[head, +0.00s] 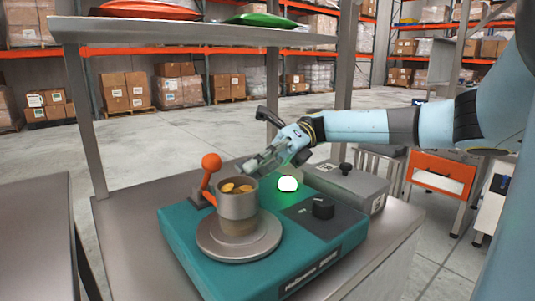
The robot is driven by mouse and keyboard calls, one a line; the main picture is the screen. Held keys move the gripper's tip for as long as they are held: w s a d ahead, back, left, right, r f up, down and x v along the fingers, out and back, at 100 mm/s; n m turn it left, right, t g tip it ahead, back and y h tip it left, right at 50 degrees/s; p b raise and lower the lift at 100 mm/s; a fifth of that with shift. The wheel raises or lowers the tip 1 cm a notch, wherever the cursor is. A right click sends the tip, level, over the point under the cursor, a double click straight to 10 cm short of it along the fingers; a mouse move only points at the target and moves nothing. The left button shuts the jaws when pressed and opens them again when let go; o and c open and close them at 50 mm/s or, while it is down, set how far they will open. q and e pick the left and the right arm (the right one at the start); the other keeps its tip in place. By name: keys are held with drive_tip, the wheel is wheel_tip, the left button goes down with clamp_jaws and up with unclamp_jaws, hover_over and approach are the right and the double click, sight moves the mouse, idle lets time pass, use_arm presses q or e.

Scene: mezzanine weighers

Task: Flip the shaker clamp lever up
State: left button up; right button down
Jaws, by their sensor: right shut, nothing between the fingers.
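The shaker (275,274) is a teal machine on a metal bench. A round grey plate (212,246) on it carries a metal cup (237,208) with yellow-brown pieces inside. The clamp lever (208,178) has an orange ball knob and stands up, slightly tilted, behind and left of the cup. My right gripper (246,168) is shut and empty. It reaches in from the right and appears just above and behind the cup's rim, right of the orange knob with a small gap in the picture. My left gripper is not in view.
A glowing green lamp (288,184) and a black knob (323,207) are on the shaker's right side. A grey box (348,184) with a black handle stands behind it. A shelf (190,33) on posts hangs above the bench. Bare bench (128,230) lies left of the shaker.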

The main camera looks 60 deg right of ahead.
drive_tip(key=shift+w+a+f, duration=0.1)
drive_tip(key=shift+a+f, duration=0.05)
drive_tip(key=shift+a, duration=0.95)
drive_tip(key=shift+a+f, duration=0.1)
drive_tip(key=shift+a, duration=0.3)
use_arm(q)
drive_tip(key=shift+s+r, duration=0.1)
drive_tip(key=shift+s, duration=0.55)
